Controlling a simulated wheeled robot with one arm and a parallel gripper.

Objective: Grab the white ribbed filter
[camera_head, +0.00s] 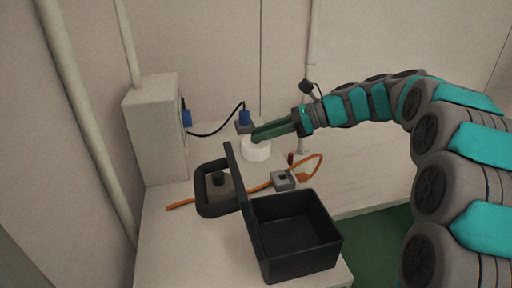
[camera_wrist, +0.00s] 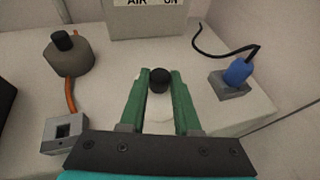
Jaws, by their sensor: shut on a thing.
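The white filter (camera_head: 257,151) is a short pale cylinder on the bench, below and between my fingertips in the head view. My gripper (camera_head: 256,136) reaches in from the right with its green fingers shut on it. In the wrist view the fingers of my gripper (camera_wrist: 159,75) flank a pale body, the filter (camera_wrist: 160,112), with a round black knob (camera_wrist: 159,80) between the tips. The fingers hide part of the filter, and its ribs are too small to make out. I cannot tell whether it is clear of the bench.
An open black box (camera_head: 310,240) with a raised lid stands at the front. A blue plug (camera_wrist: 238,72) on a grey base is beside my gripper. A tall box (camera_head: 155,135) stands behind left.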

